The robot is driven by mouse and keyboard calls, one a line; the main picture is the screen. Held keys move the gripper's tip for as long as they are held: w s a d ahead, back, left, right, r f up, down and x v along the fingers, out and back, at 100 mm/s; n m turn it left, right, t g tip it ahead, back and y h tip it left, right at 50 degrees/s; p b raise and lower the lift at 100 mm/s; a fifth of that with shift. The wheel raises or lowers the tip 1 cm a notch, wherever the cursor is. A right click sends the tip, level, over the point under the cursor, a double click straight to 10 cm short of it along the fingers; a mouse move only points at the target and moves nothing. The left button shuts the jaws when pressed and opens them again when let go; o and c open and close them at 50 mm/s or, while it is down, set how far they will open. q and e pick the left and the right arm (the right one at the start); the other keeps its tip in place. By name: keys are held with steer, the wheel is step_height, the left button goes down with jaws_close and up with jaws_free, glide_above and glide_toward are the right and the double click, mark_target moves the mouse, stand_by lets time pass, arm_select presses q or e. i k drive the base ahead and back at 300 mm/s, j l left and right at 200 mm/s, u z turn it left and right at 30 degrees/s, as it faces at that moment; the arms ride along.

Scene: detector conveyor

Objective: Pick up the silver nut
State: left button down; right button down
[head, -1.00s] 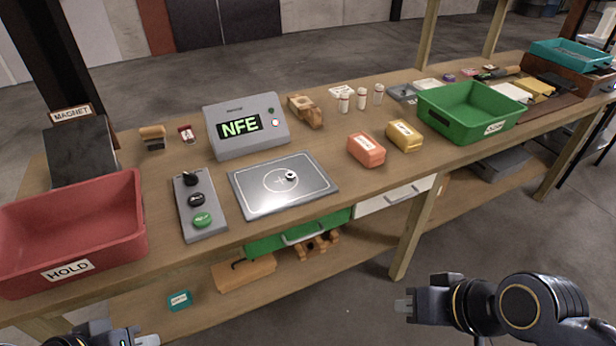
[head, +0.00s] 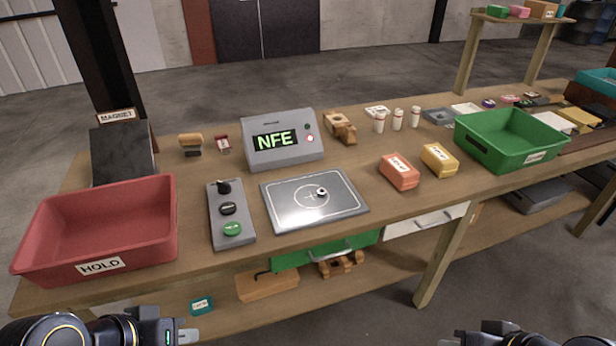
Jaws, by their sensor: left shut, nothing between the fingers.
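The silver nut (head: 321,192) lies on the grey detector plate (head: 290,219), a little right of the plate's centre mark. My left gripper (head: 190,335) is at the bottom left of the head view, in front of the bench and well below the plate. It is shut and empty. My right gripper (head: 448,342) shows only in part at the bottom edge, right of the middle, apart from everything on the bench. Its fingers are too cut off to judge.
A red HOLD bin (head: 100,228) stands at left, a green bin (head: 510,138) at right. A button panel (head: 230,212) is left of the plate. The NFE display box (head: 283,140) stands behind it. Orange (head: 400,171) and yellow (head: 439,158) blocks lie to the right.

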mark_target(321, 194)
steer(key=u, duration=1.1)
steer(key=l+u, duration=1.15)
steer(key=l, duration=0.15)
steer(key=k+l, duration=0.1)
steer(key=l, duration=0.25)
steer(key=l+u, duration=0.1)
steer(key=l, duration=0.25)
steer(key=k+l, duration=0.15)
steer(key=l, duration=0.2)
